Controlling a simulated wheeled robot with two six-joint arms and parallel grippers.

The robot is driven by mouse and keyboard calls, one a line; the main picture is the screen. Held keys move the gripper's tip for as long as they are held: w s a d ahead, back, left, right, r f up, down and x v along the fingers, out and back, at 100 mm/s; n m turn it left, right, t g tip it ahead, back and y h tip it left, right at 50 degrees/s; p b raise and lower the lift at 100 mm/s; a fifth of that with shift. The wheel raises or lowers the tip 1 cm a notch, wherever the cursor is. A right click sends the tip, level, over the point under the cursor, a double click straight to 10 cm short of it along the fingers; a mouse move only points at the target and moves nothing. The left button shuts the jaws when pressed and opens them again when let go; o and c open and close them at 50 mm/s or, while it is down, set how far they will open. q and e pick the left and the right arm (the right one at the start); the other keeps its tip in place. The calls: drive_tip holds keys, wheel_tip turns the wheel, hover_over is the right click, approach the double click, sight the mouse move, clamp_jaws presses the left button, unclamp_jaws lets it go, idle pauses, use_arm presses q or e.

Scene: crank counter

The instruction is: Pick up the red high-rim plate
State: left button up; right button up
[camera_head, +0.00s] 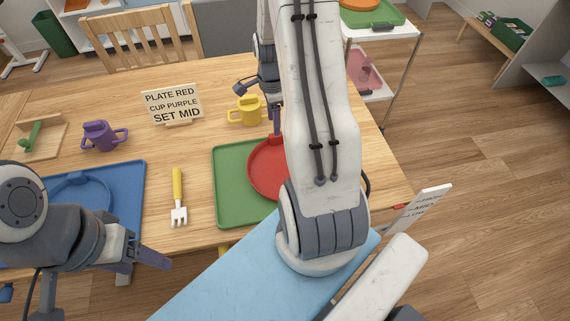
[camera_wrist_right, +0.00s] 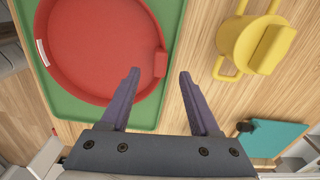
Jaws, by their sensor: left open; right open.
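The red high-rim plate (camera_head: 265,168) lies on the green tray (camera_head: 229,190) in the head view, its right part hidden behind my right arm. In the right wrist view the red plate (camera_wrist_right: 95,45) fills the upper left, with a small red tab (camera_wrist_right: 160,64) on its rim. My right gripper (camera_wrist_right: 159,73) is open and empty, its fingertips on either side of that tab in the picture. I cannot tell its height above the rim. My left gripper (camera_head: 148,258) is empty and open, at the table's front edge by the blue tray (camera_head: 130,185).
A yellow cup (camera_head: 246,111) stands behind the green tray, and a purple cup (camera_head: 100,136) at the left. A sign (camera_head: 172,104) reads "PLATE RED, CUP PURPLE, SET MID". A fork (camera_head: 178,198) lies between the trays. A blue plate (camera_head: 80,195) lies on the blue tray.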

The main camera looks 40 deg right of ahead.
drive_tip(key=f, duration=0.5)
drive_tip(key=shift+d, duration=0.2)
clamp_jaws()
drive_tip(key=shift+s, duration=0.1)
idle(1.0)
